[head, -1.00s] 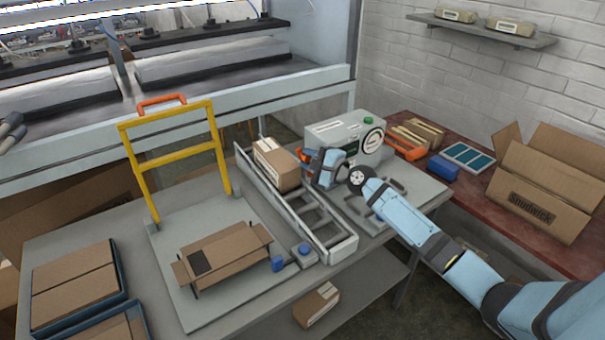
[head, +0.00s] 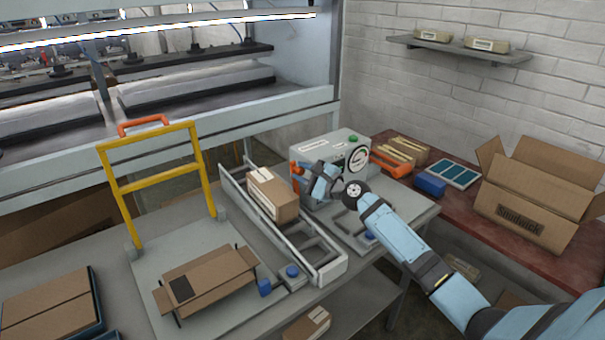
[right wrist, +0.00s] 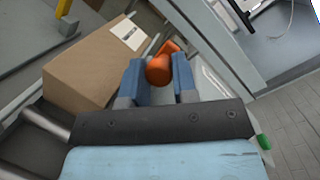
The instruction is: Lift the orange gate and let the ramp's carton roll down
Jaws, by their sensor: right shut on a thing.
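My right gripper (head: 306,177) is at the upper right side of the sloping grey ramp (head: 325,268). In the right wrist view, its two blue fingers (right wrist: 158,82) are shut around an orange knob, part of the orange gate (right wrist: 159,69). Orange also shows at the fingertips in the head view. The brown carton (head: 273,197) with a pale label lies on the ramp beside the gripper; it fills the left of the right wrist view (right wrist: 92,66). The gate's lower part is hidden by the carton and fingers. My left gripper is not in view.
A grey machine (head: 322,150) with a green button stands behind my gripper. Left of the ramp is an open flat carton (head: 210,282) on a plate under a yellow frame (head: 155,143). The red bench (head: 465,207) holds a large open box (head: 530,205).

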